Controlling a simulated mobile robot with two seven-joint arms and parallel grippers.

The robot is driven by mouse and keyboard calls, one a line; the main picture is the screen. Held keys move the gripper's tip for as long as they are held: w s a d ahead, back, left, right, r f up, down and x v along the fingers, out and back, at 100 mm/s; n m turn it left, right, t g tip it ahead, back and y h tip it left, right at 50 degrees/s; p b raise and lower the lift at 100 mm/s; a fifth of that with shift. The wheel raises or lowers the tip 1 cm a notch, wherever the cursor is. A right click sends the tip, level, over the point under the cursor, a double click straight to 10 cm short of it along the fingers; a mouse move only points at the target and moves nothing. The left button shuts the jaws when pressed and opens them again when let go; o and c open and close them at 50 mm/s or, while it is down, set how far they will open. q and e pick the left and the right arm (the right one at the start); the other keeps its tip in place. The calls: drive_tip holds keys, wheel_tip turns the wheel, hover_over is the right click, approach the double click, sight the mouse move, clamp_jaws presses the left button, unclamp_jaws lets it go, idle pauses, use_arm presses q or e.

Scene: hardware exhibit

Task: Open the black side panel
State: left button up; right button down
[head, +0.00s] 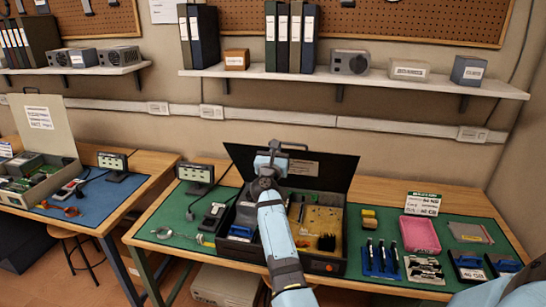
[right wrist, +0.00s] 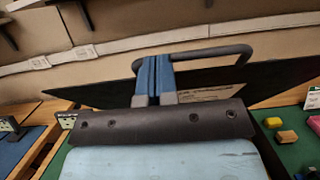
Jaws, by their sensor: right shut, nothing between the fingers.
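The black side panel (head: 335,172) stands raised and tilted at the back of an open black case (head: 338,262). A dark bar handle (head: 294,145) is at its upper edge. My right gripper (head: 270,155) is at the panel's top, over its left part, beside the handle. In the right wrist view, the shut blue fingers (right wrist: 155,70) overlap the handle bar (right wrist: 215,52), with the panel (right wrist: 105,92) beyond; whether they touch is unclear. My right forearm hides part of the case. My left gripper is not in view.
The case holds circuit boards and parts (head: 318,220). A small display (head: 195,174) stands left on the green mat (head: 385,213). A pink tray (head: 420,235), tools (head: 380,258) and a sign (head: 423,203) are to the right. A shelf (head: 360,80) runs above.

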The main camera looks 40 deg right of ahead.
use_arm(q)
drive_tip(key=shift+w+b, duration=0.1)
drive_tip(key=shift+b, duration=0.4)
use_arm(e)
drive_tip(key=w+d+r, duration=0.4)
drive_tip(key=w+d, duration=0.2)
drive_tip(key=d, duration=0.1)
drive_tip(key=w+d+r+g+y, duration=0.1)
drive_tip(key=w+d+r, duration=0.3)
drive_tip(key=w+d, duration=0.2)
drive_tip(key=shift+w+d, duration=0.35)
drive_tip(key=shift+d, duration=0.55)
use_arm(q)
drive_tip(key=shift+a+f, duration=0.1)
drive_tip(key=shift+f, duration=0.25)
use_arm(e)
drive_tip(key=shift+a, duration=0.1)
